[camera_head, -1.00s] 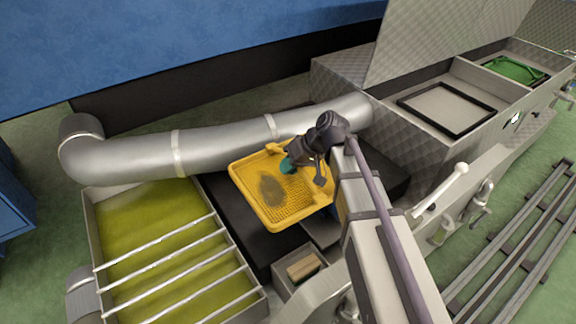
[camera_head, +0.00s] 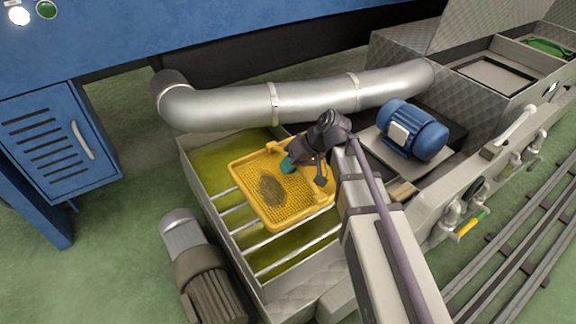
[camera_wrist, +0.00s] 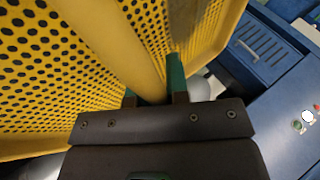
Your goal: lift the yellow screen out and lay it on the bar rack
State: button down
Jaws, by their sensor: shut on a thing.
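The yellow screen (camera_head: 283,206) is a perforated tray with a raised rim and a dark patch on its mesh. My gripper (camera_head: 290,165) is shut on it; in the wrist view the green fingers (camera_wrist: 155,85) close on a yellow bar of the screen (camera_wrist: 60,60). In the head view the screen is over the bar rack (camera_head: 244,233), whose pale bars cross a tank of yellow-green liquid (camera_head: 215,160). I cannot tell whether the screen touches the bars. My arm hides its right edge.
A silver duct (camera_head: 300,99) runs behind the tank. A blue motor (camera_head: 420,135) stands to the right and a grey motor (camera_head: 205,275) at front left. A blue cabinet (camera_head: 55,140) is at left. Rails (camera_head: 520,235) run along the right.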

aim_at(313, 176)
jog(key=shift+w+d+f, duration=0.15)
jog(key=shift+d+f, duration=0.05)
jog(key=shift+d, duration=0.05)
jog(key=shift+f+b, duration=0.35)
jog(key=shift+b, duration=0.25)
notch_tip(313, 176, down, 7)
jog(key=b, duration=0.6)
jog(key=shift+r+b, duration=0.2)
jog(key=shift+b, duration=0.1)
jog(key=shift+f+b, duration=0.65)
jog(key=c, duration=1)
grip_release()
jog(key=shift+c, duration=0.2)
jog(key=p+v, duration=0.8)
jog(key=v, duration=0.2)
jog(key=shift+r+p, duration=0.4)
jog(key=shift+d, duration=0.25)
